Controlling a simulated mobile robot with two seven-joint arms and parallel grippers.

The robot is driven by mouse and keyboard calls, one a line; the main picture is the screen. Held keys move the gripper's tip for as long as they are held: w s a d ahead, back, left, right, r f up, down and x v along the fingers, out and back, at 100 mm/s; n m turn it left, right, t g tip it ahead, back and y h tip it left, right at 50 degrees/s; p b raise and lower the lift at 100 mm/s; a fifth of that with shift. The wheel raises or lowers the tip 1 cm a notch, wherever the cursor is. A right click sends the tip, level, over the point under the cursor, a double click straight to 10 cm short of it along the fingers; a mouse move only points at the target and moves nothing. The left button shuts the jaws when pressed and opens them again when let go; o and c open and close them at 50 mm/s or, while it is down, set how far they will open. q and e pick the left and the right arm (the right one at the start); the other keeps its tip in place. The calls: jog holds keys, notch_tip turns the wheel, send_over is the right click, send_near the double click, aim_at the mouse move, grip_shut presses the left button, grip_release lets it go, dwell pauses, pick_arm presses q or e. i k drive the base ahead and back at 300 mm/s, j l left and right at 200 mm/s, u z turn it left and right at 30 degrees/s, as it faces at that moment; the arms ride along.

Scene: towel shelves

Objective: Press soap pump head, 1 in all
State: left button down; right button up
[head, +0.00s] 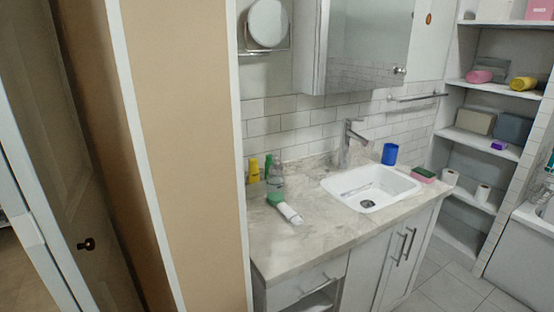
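A clear, greyish bottle (276,181) stands on the left part of the washbasin counter, near the wall. It may be the soap dispenser, but its top is too small to tell whether it is a pump head. A yellow bottle (253,172) and a green bottle (268,164) stand close behind it. Neither of my grippers is in the head view.
The marble-look counter (300,243) is clear at its front. A white tube with a green end (288,212) lies before the bottles. The white sink (345,185), tap (346,145) and blue cup (390,154) are to the right. A beige partition (185,140) stands at left.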

aim_at(275, 158)
jog(key=i+l+u, duration=0.25)
jog(key=l, duration=0.5)
jog(key=i+l+u, duration=0.3)
jog(key=l, duration=0.45)
jog(key=l+u, duration=0.25)
jog(key=l, duration=0.5)
jog(key=l+u, duration=0.25)
jog(key=l, duration=0.6)
